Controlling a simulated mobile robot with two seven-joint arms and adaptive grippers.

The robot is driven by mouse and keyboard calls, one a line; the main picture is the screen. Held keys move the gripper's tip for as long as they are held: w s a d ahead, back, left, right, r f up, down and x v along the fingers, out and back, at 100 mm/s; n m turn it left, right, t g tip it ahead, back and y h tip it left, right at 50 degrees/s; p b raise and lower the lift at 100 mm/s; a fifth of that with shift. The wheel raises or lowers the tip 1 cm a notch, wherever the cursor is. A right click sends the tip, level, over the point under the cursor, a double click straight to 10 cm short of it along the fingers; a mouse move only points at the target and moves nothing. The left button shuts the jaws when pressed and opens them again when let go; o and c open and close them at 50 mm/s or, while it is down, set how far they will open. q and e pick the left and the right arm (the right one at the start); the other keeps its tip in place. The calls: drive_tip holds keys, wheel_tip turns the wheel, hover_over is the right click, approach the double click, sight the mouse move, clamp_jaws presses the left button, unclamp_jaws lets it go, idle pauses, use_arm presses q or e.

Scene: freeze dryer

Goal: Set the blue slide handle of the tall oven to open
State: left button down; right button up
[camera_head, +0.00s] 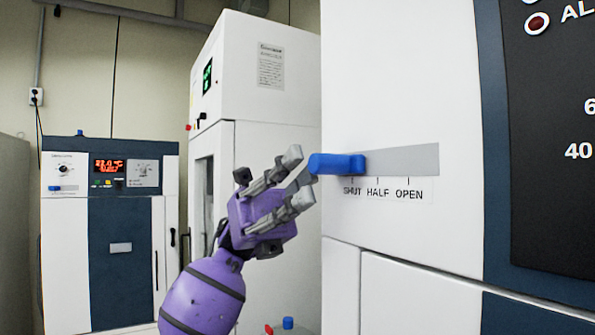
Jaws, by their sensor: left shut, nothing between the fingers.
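The blue slide handle (337,163) sits at the left end of a grey slide plate (405,160) on the tall white oven (400,80). It stands above the SHUT mark, with HALF and OPEN printed further right. My purple left gripper (299,177) is just left of the handle, its grey fingers pointing up and right towards the handle's left end. It is shut and holds nothing. I cannot tell whether a fingertip touches the handle. My right gripper is not in view.
A dark control panel (553,130) is right of the plate. Another tall white cabinet (265,75) stands behind my gripper, and a shorter white and blue unit (120,250) is at the far left. The slide plate right of the handle is clear.

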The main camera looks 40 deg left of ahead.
use_arm(q)
drive_tip(key=shift+d, duration=0.2)
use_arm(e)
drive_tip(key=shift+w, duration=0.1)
use_arm(q)
drive_tip(key=s+d, duration=0.1)
drive_tip(key=d, duration=0.1)
drive_tip(key=s+d, duration=0.1)
drive_tip(key=d, duration=0.2)
drive_tip(key=s+d, duration=0.1)
drive_tip(key=d, duration=0.1)
drive_tip(key=shift+s+d, duration=0.15)
drive_tip(key=shift+d, duration=0.25)
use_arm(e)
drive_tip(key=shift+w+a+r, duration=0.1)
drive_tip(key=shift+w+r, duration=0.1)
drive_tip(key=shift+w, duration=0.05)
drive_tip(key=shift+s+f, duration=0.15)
